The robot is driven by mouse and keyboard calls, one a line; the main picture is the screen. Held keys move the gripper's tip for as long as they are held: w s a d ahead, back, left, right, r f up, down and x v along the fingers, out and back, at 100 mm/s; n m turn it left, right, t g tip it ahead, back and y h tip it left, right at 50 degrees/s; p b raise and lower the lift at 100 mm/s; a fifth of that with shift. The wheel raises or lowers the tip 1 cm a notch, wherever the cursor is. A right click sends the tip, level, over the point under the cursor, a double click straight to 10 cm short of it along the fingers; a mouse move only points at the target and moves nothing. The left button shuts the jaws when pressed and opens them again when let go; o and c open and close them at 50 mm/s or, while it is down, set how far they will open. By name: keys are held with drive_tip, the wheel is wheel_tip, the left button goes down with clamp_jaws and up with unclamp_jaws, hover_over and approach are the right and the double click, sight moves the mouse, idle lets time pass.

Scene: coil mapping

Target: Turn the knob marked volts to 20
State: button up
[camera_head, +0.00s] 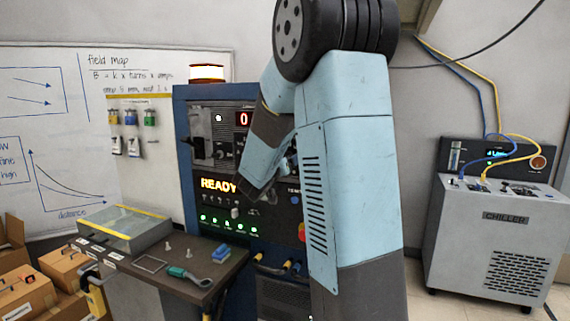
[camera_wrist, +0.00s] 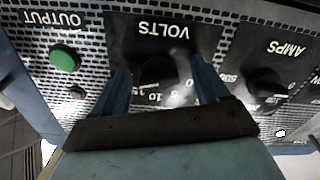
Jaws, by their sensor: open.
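The volts knob (camera_wrist: 158,68) is a dark round knob under the upside-down word VOLTS on the black panel plate (camera_wrist: 190,50) in the wrist view. My gripper (camera_wrist: 160,74) is open, with one blue finger on each side of the knob. I cannot tell whether the fingers touch it. In the head view my arm covers this part of the blue-framed console (camera_head: 182,140), and the knob and fingertips cannot be made out.
The amps knob (camera_wrist: 264,82) sits to the right in the wrist view, and a green output button (camera_wrist: 65,58) to the left. In the head view, a bench (camera_head: 222,268) with small parts stands before the console. A chiller (camera_head: 500,235) stands at right.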

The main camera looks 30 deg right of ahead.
drive_tip(key=v, duration=1.4)
drive_tip(key=shift+d, duration=0.15)
drive_tip(key=s+d+f+n+g+y, duration=0.15)
drive_tip(key=s+g, duration=0.25)
drive_tip(key=s, duration=0.5)
drive_tip(key=s+d+f+m+g+y, duration=0.1)
drive_tip(key=s+g+y, duration=0.25)
drive_tip(key=s, duration=0.45)
drive_tip(key=s+a+n+t+y, duration=0.2)
drive_tip(key=s+a+n+y, duration=0.4)
drive_tip(key=s+a+y, duration=0.3)
drive_tip(key=a, duration=0.3)
drive_tip(key=shift+a, duration=0.4)
drive_tip(key=shift+d+r+n, duration=0.1)
drive_tip(key=shift+n, duration=0.15)
